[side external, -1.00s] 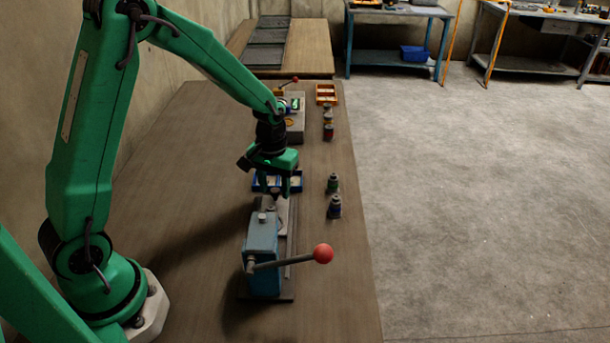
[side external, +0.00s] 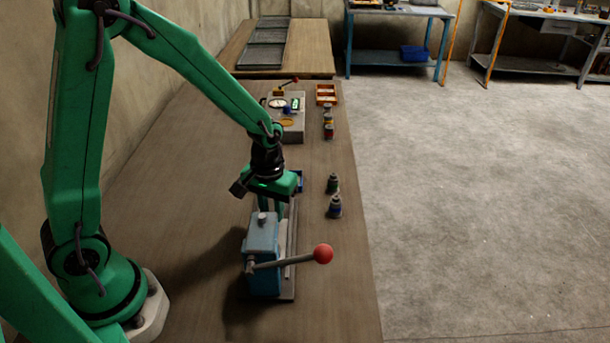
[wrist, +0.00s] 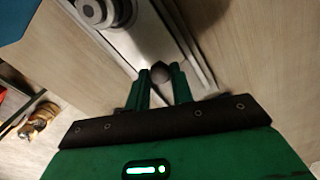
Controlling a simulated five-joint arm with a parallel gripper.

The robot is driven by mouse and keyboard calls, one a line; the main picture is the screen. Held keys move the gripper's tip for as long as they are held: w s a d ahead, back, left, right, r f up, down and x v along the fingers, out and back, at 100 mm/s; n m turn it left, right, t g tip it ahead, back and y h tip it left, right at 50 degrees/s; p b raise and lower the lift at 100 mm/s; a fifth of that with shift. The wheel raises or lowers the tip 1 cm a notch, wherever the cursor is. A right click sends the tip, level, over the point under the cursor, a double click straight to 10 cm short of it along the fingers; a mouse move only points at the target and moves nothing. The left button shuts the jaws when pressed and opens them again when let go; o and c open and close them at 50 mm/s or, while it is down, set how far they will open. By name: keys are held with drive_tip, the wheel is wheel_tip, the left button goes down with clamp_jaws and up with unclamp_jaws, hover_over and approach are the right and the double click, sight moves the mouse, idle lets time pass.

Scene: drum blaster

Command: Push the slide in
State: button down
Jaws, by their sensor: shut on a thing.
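The press-like machine has a blue body (side external: 262,240) and a lever ending in a red ball (side external: 323,254). It stands near the front of the wooden bench. Its grey slide and rail (side external: 291,232) run away behind the body; in the wrist view the metal slide (wrist: 140,38) runs diagonally up to the left. My gripper (wrist: 160,72) is shut on a small round knob (wrist: 161,77) at the near end of the slide. In the side view my gripper (side external: 271,205) is low, just behind the blue body, and the knob is hidden there.
A blue tray (side external: 300,181) is partly hidden behind my gripper. The bench to the right front is clear.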

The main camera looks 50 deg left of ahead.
drive_tip(key=shift+s+d, duration=1.2)
drive_tip(key=shift+d, duration=0.1)
drive_tip(key=c, duration=1.2)
unclamp_jaws()
drive_tip(key=shift+a+r, duration=0.1)
wheel_tip(320, 180, up, 8)
drive_tip(key=shift+f, duration=0.2)
